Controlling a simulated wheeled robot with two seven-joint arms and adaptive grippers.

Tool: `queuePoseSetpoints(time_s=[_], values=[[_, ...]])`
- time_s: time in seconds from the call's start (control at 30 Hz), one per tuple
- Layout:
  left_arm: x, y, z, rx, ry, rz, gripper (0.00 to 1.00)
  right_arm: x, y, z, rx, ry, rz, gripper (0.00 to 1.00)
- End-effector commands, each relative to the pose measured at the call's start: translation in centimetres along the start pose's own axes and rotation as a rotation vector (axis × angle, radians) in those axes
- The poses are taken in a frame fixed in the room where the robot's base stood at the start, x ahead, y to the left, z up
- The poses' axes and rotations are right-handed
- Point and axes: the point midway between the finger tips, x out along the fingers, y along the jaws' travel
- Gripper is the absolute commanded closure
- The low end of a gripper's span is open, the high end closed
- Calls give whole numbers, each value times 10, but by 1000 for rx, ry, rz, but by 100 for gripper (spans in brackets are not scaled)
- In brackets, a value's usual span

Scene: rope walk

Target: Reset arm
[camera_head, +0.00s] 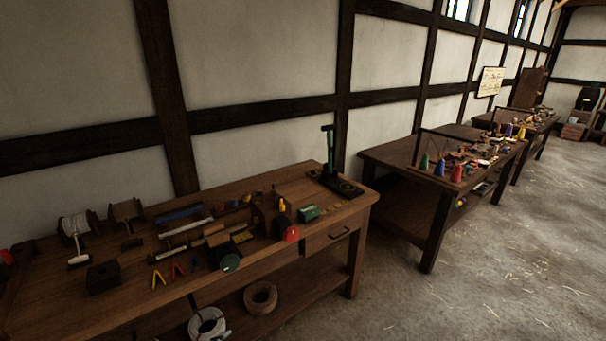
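Neither of my grippers shows in the head view, and no part of my arms can be made out. The task names no object other than the arm. A wooden workbench (130,262) stands at the left against the wall, with many small tools and parts on it. Whether my grippers hold anything is hidden.
A green upright tool (329,150) stands at the bench's far right corner. Rope coils (260,297) lie on its lower shelf. A second table (400,160) with coloured cones (456,172) stands beyond. The floor (470,280) at right is open, with straw bits.

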Motion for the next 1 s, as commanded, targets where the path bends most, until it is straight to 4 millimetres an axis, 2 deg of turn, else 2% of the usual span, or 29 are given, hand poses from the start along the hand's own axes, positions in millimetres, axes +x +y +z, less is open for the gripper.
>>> queuePoseSetpoints(time_s=[0.03, 0.2, 0.5, 0.8, 1.0], values=[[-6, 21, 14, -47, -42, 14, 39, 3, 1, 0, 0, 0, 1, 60], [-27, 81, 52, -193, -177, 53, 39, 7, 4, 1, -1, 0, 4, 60], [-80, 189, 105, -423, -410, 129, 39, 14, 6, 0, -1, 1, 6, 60], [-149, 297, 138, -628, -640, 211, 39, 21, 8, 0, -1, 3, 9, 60], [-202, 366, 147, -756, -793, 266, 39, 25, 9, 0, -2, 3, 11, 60]])
